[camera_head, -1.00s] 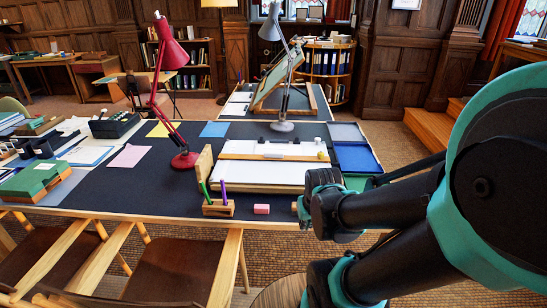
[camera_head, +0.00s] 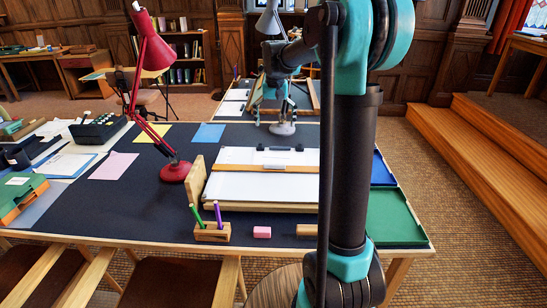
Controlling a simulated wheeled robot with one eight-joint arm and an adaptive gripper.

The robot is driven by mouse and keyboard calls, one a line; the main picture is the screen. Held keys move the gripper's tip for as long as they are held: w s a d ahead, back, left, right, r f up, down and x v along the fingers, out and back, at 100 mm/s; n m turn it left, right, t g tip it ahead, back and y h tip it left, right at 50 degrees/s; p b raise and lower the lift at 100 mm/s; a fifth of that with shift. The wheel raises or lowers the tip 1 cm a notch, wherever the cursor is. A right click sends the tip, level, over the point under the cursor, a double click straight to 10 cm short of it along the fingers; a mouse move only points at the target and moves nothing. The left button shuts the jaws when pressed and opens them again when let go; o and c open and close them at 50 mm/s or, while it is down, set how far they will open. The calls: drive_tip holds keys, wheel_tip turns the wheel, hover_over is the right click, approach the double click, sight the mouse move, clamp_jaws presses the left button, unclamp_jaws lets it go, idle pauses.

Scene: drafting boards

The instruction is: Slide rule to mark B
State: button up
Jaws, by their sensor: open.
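The rule is a light wooden bar (camera_head: 255,168) lying across the white drafting board (camera_head: 250,187) on the dark table. Its right end is hidden behind my arm. I cannot make out a mark B. My gripper (camera_head: 272,103) points down, its fingers apart and empty. In the picture it shows above the board's far edge and in front of the grey lamp (camera_head: 268,22); it is clear of the rule. A black clip-like piece (camera_head: 280,148) lies at the board's far edge.
A red lamp (camera_head: 174,171) stands left of the board. A pen holder (camera_head: 211,231) and a pink eraser (camera_head: 262,232) lie in front. A green tray (camera_head: 397,218) and a blue tray (camera_head: 382,172) are at right.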

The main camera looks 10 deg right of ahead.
approach(275, 166)
drive_tip(key=f, duration=0.2)
drive_tip(key=w+f, duration=0.1)
drive_tip(key=f, duration=0.5)
drive_tip(key=shift+w+f, duration=0.15)
